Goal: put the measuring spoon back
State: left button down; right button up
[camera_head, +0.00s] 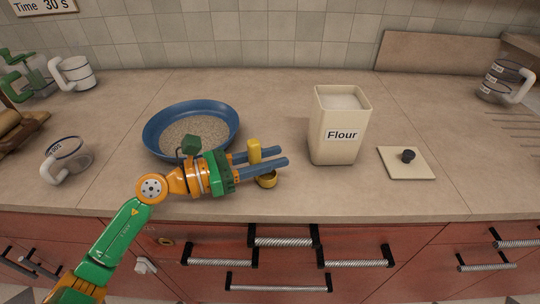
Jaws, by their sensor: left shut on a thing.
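My left gripper (279,156) is shut on the yellow measuring spoon (254,147). The spoon's handle stands up between the two blue-grey fingers, and its small cup (267,181) shows below them, near the counter's front edge. I cannot tell whether the cup touches the counter. The cream flour canister (334,148) stands upright and open to the right of the gripper, with white flour (343,101) visible inside. Its square lid (406,167) with a dark knob lies flat on the counter to the right. My right gripper is not in view.
A blue bowl (150,135) of grainy contents sits behind and left of the gripper, partly hidden by my arm. A measuring cup (66,158) stands at left, a white mug (77,74) behind it. The counter between bowl and canister is clear.

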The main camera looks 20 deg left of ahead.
pick_arm(q)
jog(key=shift+f, duration=0.1)
jog(key=shift+f, duration=0.15)
jog(key=c, duration=0.7)
grip_release()
jog(key=shift+o, duration=0.2)
